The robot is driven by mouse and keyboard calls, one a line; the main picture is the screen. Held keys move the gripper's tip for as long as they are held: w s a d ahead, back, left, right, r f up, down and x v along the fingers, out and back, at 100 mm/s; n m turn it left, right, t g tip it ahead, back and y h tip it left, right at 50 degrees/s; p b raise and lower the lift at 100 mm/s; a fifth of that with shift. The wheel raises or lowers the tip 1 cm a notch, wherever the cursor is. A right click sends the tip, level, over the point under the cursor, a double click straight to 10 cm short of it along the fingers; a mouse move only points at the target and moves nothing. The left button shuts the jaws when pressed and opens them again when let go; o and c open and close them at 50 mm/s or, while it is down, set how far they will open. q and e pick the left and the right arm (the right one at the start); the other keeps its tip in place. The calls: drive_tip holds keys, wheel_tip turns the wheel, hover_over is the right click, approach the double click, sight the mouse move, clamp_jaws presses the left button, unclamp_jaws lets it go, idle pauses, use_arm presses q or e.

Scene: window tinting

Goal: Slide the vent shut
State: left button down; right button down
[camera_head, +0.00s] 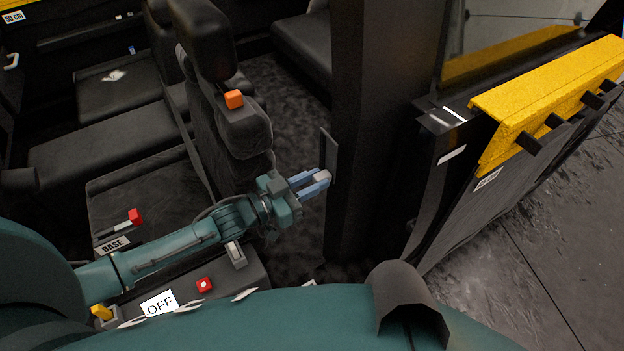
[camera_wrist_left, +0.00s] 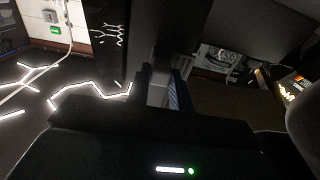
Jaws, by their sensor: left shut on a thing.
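A thin dark upright plate (camera_head: 329,152), which looks like part of the vent, stands against the dark pillar (camera_head: 380,110) in the head view. A small light-grey tab (camera_head: 322,176) sits at its lower part. My left gripper (camera_head: 316,182) has its blue-grey fingers closed on this tab, at the pillar's left side. In the left wrist view a grey piece (camera_wrist_left: 157,92) shows between the two dark fingers. The vent's opening is hidden, so I cannot tell how far it is shut. My right gripper is out of view.
A red-tipped lever (camera_head: 134,217), a red button (camera_head: 205,285) and an OFF label (camera_head: 159,303) lie nearer. A door with a yellow top strip (camera_head: 545,95) stands open at right.

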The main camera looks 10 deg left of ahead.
use_arm(q)
drive_tip(key=c, duration=1.6)
unclamp_jaws()
drive_tip(key=shift+s+f, duration=0.1)
drive_tip(key=shift+f, duration=0.25)
drive_tip(key=o, duration=0.4)
drive_tip(key=shift+r, duration=0.1)
drive_tip(key=shift+c, duration=0.2)
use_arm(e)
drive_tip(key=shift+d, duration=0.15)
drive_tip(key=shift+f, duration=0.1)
use_arm(q)
drive_tip(key=v, duration=1.3)
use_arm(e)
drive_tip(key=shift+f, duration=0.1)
use_arm(q)
drive_tip(key=s+d+f+n+g+y+p, duration=0.2)
drive_tip(key=s+d+n+y+p, duration=0.3)
drive_tip(key=s+y, duration=0.4)
drive_tip(key=shift+s+d+f+n+y, duration=0.3)
drive_tip(key=shift+d+n, duration=0.2)
drive_tip(key=shift+d, duration=0.1)
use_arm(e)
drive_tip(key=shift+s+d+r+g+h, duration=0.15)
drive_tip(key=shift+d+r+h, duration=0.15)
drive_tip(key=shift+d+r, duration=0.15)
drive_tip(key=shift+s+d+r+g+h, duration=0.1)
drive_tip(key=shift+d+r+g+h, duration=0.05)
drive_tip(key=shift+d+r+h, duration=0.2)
